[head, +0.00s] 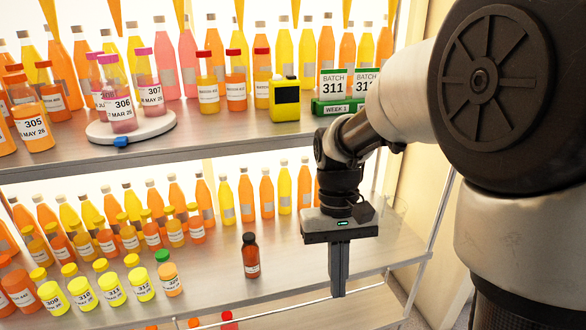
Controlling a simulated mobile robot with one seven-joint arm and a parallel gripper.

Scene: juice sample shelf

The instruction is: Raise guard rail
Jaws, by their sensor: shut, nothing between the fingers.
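The guard rail (290,309) appears as a thin, pale rod along the front edge of the lower shelf (330,255), low in the head view. My gripper (338,290) points straight down at the right part of this shelf's front. Its fingers are together with nothing between them. The fingertips overlap the rod in the picture; I cannot tell whether they touch it. The fingers hide a short part of the rod.
A dark brown bottle (250,256) stands left of my gripper. Several juice bottles and jars fill the shelf's left and back. Above, the upper shelf (225,137) holds a round white turntable (131,127) and a green batch sign stand (337,106). A slanted upright (431,232) stands at right.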

